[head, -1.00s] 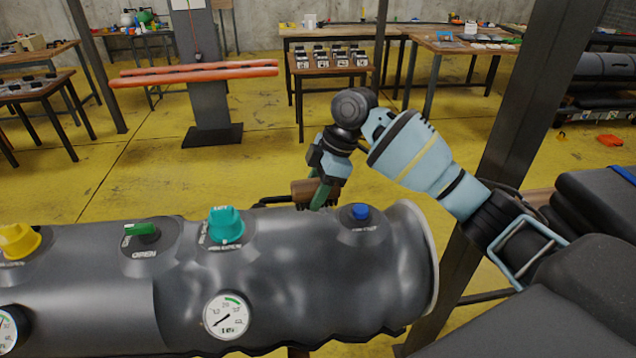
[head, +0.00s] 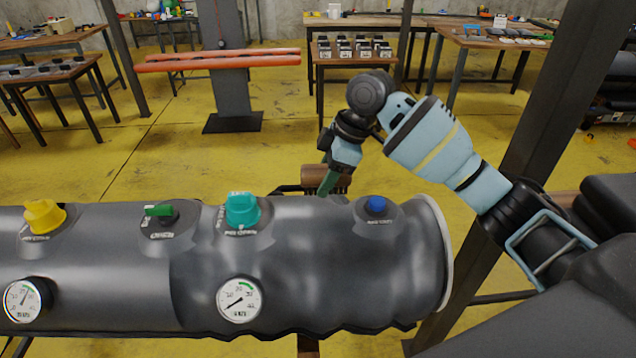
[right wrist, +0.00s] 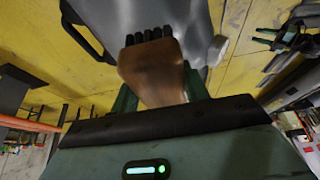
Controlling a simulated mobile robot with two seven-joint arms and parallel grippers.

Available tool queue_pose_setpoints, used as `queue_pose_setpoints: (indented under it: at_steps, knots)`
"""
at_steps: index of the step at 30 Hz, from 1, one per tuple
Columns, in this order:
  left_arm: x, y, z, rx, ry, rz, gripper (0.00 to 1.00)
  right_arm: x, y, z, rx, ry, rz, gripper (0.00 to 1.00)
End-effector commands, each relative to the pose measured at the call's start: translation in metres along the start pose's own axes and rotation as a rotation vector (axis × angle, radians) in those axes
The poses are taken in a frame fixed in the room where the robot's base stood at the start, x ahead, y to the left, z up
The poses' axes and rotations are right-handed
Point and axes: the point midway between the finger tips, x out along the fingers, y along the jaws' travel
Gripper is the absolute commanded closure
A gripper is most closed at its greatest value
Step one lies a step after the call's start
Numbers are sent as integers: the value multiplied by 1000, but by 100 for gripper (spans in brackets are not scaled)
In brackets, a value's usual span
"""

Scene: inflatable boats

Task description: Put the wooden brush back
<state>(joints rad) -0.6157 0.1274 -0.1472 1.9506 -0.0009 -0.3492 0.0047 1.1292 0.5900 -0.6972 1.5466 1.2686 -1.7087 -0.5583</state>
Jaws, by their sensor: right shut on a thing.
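The wooden brush (head: 325,177) shows in the head view just behind the far edge of the grey inflatable tube (head: 330,270). My right gripper (head: 330,182) is shut on it, and the tube partly hides the lower part of the gripper and brush. In the right wrist view the brush (right wrist: 152,70) has a brown wooden body with dark bristles at its far end. It sits between the green fingers of my right gripper (right wrist: 160,90), with the grey tube beyond its bristles. My left gripper is not in view.
The tube carries a yellow knob (head: 43,217), a green valve (head: 159,213), a teal knob (head: 241,211), a blue button (head: 376,205) and gauges. A dark post (head: 550,100) stands close to my right arm. Orange tubes (head: 220,62) hang behind, with yellow floor between.

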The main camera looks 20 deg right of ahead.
Motion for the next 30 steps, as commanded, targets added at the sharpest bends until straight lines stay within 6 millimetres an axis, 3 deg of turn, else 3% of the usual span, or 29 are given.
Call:
queue_pose_setpoints:
  at_steps: [15, 30]
  knots:
    - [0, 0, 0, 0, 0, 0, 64, 20, -65, -66, 543, 2, 234, 76]
    - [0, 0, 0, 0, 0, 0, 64, 44, -131, -88, 1047, 1, 441, 76]
